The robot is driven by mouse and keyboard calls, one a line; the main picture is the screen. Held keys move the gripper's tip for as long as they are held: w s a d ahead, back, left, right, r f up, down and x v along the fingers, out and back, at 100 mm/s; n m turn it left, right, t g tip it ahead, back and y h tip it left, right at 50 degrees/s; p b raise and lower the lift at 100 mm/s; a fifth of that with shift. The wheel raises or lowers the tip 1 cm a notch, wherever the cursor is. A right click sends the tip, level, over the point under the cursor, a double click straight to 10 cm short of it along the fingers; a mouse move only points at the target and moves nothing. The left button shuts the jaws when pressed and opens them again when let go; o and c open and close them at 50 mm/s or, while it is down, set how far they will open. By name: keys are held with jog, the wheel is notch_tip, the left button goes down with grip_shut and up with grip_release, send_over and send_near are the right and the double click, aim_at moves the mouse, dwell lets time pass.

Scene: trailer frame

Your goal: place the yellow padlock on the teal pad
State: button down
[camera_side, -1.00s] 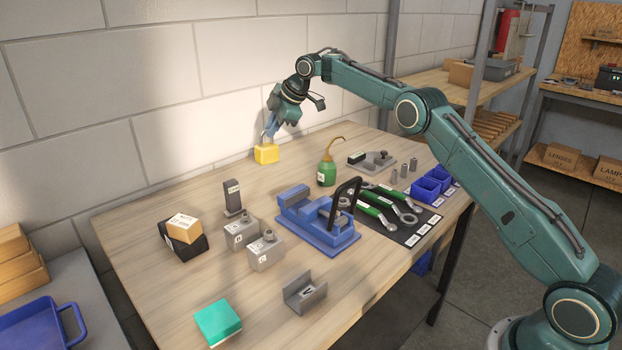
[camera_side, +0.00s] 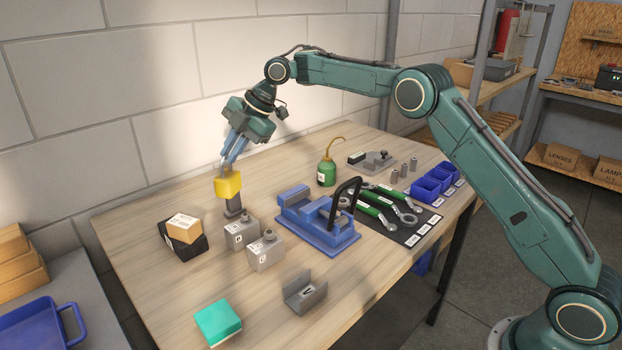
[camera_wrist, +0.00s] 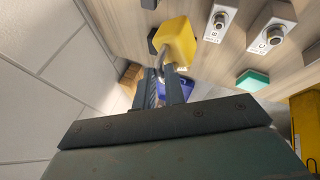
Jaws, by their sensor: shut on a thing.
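The yellow padlock (camera_side: 228,185) hangs from my gripper (camera_side: 226,158), which is shut on its shackle. In the side view the padlock is in the air and overlaps the dark upright block in the picture. In the wrist view the padlock (camera_wrist: 176,40) shows beyond the fingertips (camera_wrist: 161,76), its grey shackle between them. The teal pad (camera_side: 217,323) lies at the front left of the table with nothing on it. It also shows in the wrist view (camera_wrist: 252,81), to the right of the padlock.
Near the padlock stand the dark upright block (camera_side: 233,206), two grey blocks with knobs (camera_side: 264,251) and a small box on a black block (camera_side: 186,229). Bare wood surrounds the pad.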

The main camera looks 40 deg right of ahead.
jog(key=s+a+n+g, duration=0.6)
jog(key=s+a+n, duration=0.6)
jog(key=s+a, duration=0.6)
jog(key=shift+s+a+r+g+y, duration=0.3)
jog(key=shift+s+a+r+y, duration=0.1)
jog(key=shift+s, duration=0.75)
jog(key=shift+f, duration=0.15)
jog(key=shift+f, duration=2.1)
jog(key=shift+f, duration=1.8)
jog(key=shift+f, duration=0.1)
